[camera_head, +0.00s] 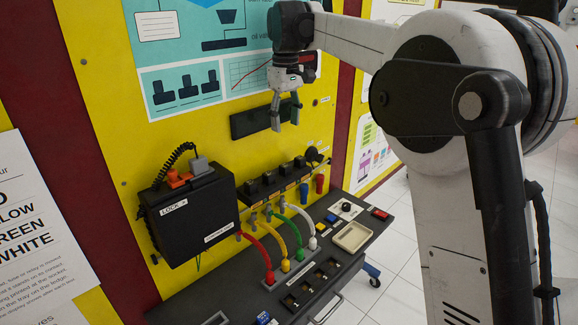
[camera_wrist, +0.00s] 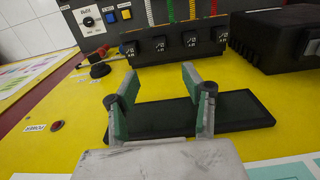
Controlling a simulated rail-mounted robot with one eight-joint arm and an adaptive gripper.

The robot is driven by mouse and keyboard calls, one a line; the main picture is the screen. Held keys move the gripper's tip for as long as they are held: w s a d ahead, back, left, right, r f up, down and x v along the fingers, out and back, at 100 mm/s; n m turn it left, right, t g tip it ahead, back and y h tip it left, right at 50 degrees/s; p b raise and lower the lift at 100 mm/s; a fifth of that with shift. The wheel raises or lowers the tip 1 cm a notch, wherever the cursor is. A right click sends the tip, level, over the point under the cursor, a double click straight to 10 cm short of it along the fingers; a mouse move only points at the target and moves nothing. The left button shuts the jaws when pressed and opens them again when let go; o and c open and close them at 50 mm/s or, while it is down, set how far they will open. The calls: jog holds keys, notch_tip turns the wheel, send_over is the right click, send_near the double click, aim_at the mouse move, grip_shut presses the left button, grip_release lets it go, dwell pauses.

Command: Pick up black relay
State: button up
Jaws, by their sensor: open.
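Several small black blocks stand in a row on a black shelf along the yellow board; one shows in the head view (camera_head: 268,178). They may be relays, but I cannot tell which one is the black relay. In the wrist view a row of black blocks with white markings (camera_wrist: 160,46) is beyond my fingertips. My gripper (camera_head: 285,114) is open and empty, pointing down in front of the board, above the shelf and apart from it. In the wrist view its fingers (camera_wrist: 160,76) are spread, with a flat black plate (camera_wrist: 240,111) on the board behind them.
A black box labelled LOCK (camera_head: 190,222) juts from the board at left. Red, yellow, green and white cables (camera_head: 262,250) arch down to the dark console (camera_head: 342,282).

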aim_at(285, 165)
notch_tip(285, 165, down, 14)
jog(key=shift+w+a+p, duration=0.1)
jog(key=shift+w+p, duration=0.05)
jog(key=shift+p, duration=0.85)
jog(key=c, duration=1)
